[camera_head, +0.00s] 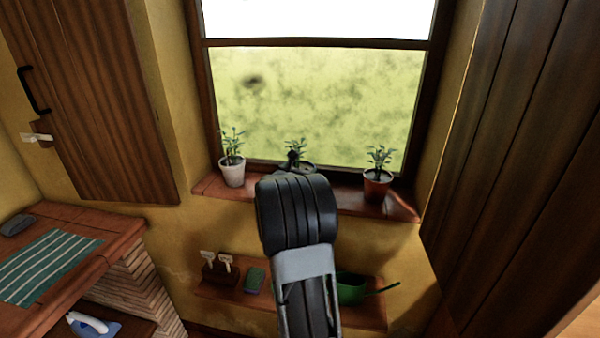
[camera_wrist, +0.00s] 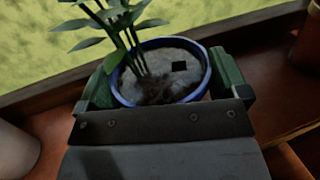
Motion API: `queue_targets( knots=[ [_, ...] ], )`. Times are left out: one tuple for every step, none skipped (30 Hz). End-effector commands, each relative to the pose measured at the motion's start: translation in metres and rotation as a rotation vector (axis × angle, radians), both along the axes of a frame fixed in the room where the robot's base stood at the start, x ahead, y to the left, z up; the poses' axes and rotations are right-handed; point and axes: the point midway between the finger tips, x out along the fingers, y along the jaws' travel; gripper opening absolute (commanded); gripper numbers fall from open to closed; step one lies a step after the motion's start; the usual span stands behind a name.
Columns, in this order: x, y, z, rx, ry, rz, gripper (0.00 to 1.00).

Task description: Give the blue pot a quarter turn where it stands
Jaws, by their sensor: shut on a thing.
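The blue pot (camera_wrist: 207,72) stands on the wooden window sill, with grey soil and a green leafy plant in it. In the wrist view my gripper (camera_wrist: 165,85) has one green-padded finger on each side of the pot and is shut on it. The pot's lower body is hidden by the gripper. In the head view my arm covers most of the pot; its plant (camera_head: 297,148) and a bit of its rim show behind my wrist, between two other pots.
A white potted plant (camera_head: 232,172) stands left on the sill (camera_head: 345,205), and a red-brown potted plant (camera_head: 378,184) stands right. The window is behind. A lower shelf (camera_head: 372,314) holds a green watering can (camera_head: 351,290) and a sponge (camera_head: 254,280). Wooden shutters flank both sides.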

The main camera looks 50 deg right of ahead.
Motion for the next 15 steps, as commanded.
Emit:
queue_targets(
  knots=[
    [0.0001,-0.0001,0.0017,-0.004,-0.002,0.0,0.46],
    [0.0001,-0.0001,0.0017,-0.003,-0.002,0.0,0.46],
    [0.0001,-0.0001,0.0017,-0.003,-0.002,0.0,0.46],
    [0.0001,-0.0001,0.0017,-0.003,-0.002,0.0,0.46],
    [0.0001,-0.0001,0.0017,-0.003,-0.002,0.0,0.46],
    [0.0001,-0.0001,0.0017,-0.003,-0.002,0.0,0.46],
    [0.0001,-0.0001,0.0017,-0.003,-0.002,0.0,0.93],
    [0.0001,-0.0001,0.0017,-0.003,-0.002,0.0,0.96],
    [0.0,-0.0001,0.0016,-0.003,-0.002,0.0,1.0],
    [0.0,-0.0001,0.0015,-0.003,-0.002,0.0,1.0],
    [0.0,-0.0001,0.0014,-0.003,-0.002,0.0,1.0],
    [0.0,-0.0001,0.0012,-0.002,-0.002,0.0,1.0],
    [0.0,-0.0001,0.001,-0.002,-0.002,0.0,1.0],
    [0.0,0.0001,-0.0008,0.002,0.002,0.0,1.0],
    [-0.0001,0.0002,-0.0009,0.002,0.002,0.0,1.0]
  ],
)
